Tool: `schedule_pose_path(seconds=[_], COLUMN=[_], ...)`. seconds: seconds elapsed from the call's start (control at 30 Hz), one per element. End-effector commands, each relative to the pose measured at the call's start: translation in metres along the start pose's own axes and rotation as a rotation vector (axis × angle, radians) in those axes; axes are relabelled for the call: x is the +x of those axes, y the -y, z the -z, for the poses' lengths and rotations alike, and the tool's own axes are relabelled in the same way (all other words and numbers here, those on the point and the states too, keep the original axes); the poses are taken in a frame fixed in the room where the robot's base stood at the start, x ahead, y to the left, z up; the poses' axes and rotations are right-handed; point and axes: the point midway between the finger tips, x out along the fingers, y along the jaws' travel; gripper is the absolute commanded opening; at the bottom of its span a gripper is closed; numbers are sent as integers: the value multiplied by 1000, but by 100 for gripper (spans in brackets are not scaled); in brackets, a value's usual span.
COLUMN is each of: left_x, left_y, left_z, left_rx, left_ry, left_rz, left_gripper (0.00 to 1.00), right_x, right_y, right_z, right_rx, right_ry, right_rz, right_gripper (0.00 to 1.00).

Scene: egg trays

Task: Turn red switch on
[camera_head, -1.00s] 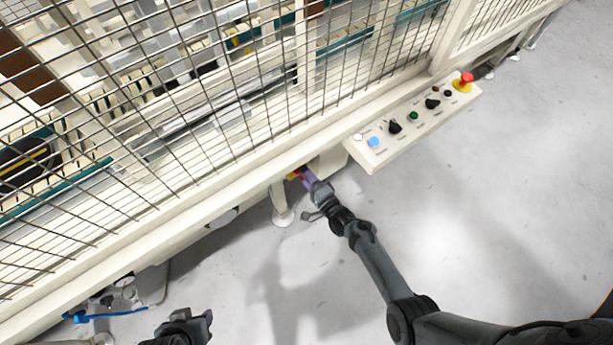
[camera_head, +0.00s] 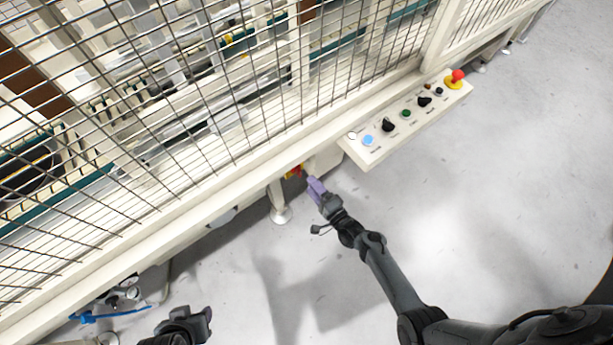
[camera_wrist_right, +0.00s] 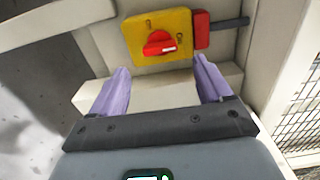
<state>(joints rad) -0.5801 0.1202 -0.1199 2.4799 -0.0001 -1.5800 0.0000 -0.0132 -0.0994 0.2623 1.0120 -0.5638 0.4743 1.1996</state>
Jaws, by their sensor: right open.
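The red switch (camera_wrist_right: 159,43) is a rotary knob on a yellow plate (camera_wrist_right: 138,24), fixed to a cream box under the machine's edge. In the right wrist view it sits ahead of my right gripper (camera_wrist_right: 160,82), between the two purple fingers. The fingers are open, empty and apart from the knob. In the head view the right gripper (camera_head: 316,187) is just below the small red and yellow patch of the switch (camera_head: 295,171), most of which is hidden under the frame edge. My left gripper (camera_head: 203,318) is low at the left, far from the switch; its fingers are unclear.
A control panel (camera_head: 408,121) with several knobs and a red emergency button (camera_head: 458,76) juts out to the right of the switch. A wire mesh fence (camera_head: 190,90) covers the machine. A support foot (camera_head: 280,214) stands left of my right gripper. Grey floor (camera_head: 480,200) is clear.

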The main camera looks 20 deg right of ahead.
Motion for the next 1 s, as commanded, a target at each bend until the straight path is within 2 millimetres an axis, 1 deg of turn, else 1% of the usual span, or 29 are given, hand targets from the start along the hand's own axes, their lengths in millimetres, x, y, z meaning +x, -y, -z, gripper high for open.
schedule_pose_path(seconds=[0.03,0.1,0.2,0.3,0.47,0.87,0.93,1.0], left_x=[-6,-9,-12,-14,-15,-14,-16,-21], left_y=[0,-1,-1,-1,-1,2,2,2], left_z=[2,3,4,5,5,4,5,6], left_rx=[-2,-5,-7,-7,-6,5,6,6], left_ry=[0,-1,-1,-1,-1,1,1,1], left_rz=[-2,-4,-6,-5,-5,4,5,5], left_gripper=[43,43,43,43,43,43,43,43], right_x=[-10,-20,-32,-40,-45,-46,-49,-57], right_y=[2,2,1,1,0,0,-1,-2], right_z=[0,0,0,0,0,0,-1,-2], right_rx=[-1,-1,-1,0,0,0,1,3], right_ry=[-1,-1,-1,-1,-1,-1,-1,-1], right_rz=[-1,-2,-1,0,0,0,-6,-20], right_gripper=[79,79,79,79,79,79,79,79])
